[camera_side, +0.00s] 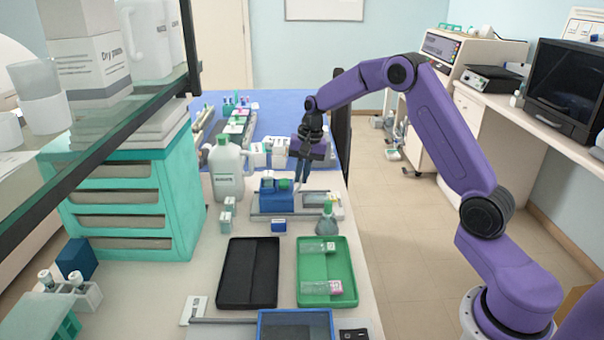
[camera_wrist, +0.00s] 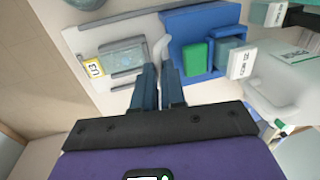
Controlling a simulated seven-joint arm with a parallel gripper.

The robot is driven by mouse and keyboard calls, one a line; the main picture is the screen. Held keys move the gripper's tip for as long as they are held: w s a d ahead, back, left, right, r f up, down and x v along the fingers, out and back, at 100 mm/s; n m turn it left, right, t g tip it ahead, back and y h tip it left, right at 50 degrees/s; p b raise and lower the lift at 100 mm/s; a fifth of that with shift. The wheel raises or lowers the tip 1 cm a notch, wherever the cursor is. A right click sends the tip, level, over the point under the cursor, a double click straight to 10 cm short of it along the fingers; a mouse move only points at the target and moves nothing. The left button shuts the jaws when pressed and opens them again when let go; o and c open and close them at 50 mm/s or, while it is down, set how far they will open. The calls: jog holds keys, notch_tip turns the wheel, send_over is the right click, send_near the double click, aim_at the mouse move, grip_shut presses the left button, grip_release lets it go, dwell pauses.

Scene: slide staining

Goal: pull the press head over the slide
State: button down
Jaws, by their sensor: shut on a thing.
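The press head is a blue block (camera_side: 270,200) with a green part on top, sitting on the left part of a pale press base (camera_side: 257,217). It also shows in the wrist view (camera_wrist: 190,24). A pale handle (camera_wrist: 160,46) rises beside it. My gripper (camera_side: 299,181) points down at the head's right side, and its fingers (camera_wrist: 159,88) are shut on this handle; the exact contact is partly hidden. The slide (camera_wrist: 124,56), with a yellow-edged label reading U3, lies on the base beside the head, uncovered.
A black tray (camera_side: 248,272) and a green tray (camera_side: 325,240) lie nearer the camera. Small labelled boxes stand around the press. The table's right edge is close.

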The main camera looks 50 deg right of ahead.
jog(key=s+d, duration=0.6)
jog(key=shift+s+d, duration=0.25)
jog(key=shift+d, duration=0.1)
jog(key=c, duration=1.3)
grip_release()
jog(key=shift+s+d, duration=0.1)
jog(key=shift+o, duration=0.5)
jog(key=shift+r, duration=0.1)
jog(key=shift+r, duration=0.25)
notch_tip(320, 180, up, 16)
jog(key=s+d, duration=0.2)
jog(key=shift+r, duration=0.25)
